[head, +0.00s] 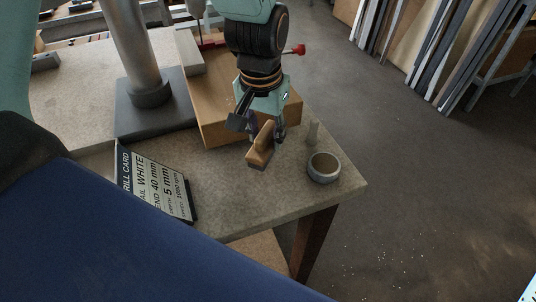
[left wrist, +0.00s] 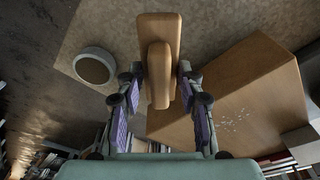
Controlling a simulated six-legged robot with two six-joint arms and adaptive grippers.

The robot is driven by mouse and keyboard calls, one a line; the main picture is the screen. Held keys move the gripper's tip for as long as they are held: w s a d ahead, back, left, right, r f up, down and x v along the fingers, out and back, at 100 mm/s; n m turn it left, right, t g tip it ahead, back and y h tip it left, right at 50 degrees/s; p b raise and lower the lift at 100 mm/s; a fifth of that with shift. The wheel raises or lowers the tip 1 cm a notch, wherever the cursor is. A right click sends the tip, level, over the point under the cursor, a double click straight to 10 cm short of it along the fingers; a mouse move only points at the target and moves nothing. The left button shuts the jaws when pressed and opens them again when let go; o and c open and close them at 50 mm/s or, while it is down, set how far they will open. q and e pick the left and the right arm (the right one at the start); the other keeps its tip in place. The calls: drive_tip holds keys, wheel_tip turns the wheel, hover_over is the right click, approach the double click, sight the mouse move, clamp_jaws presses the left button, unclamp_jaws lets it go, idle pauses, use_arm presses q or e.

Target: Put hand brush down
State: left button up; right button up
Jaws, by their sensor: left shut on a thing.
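The hand brush (head: 261,148) is a tan wooden block with a raised grip. My left gripper (head: 264,128) points down and is shut on this grip. In the left wrist view the brush (left wrist: 173,35) sits between the two fingers of my left gripper (left wrist: 158,82). The brush is over the worktop (head: 235,190), in front of the wooden box. I cannot tell whether its underside touches the worktop. Its bristles are not clearly visible. My right gripper is not in view.
A round grey-rimmed bowl (head: 323,168) stands right of the brush, near the table's corner. The wooden box (head: 217,113) is behind the brush. A drill card (head: 155,182) stands at left. Worktop between card and bowl is clear.

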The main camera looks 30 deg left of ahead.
sight(266, 152)
use_arm(q)
drive_tip(key=shift+d+f, duration=0.1)
drive_tip(key=shift+f, duration=0.6)
drive_tip(key=shift+w+d+f, duration=0.2)
drive_tip(key=shift+w+f, duration=0.15)
drive_tip(key=shift+f, duration=0.3)
drive_tip(key=f, duration=0.2)
drive_tip(key=f+b, duration=0.1)
drive_tip(key=shift+s+a, duration=0.2)
drive_tip(key=shift+s, duration=0.05)
drive_tip(key=shift+w+d+f, duration=0.15)
drive_tip(key=shift+w, duration=0.05)
drive_tip(key=o, duration=1)
drive_tip(key=shift+s, duration=0.2)
drive_tip(key=shift+w, duration=0.2)
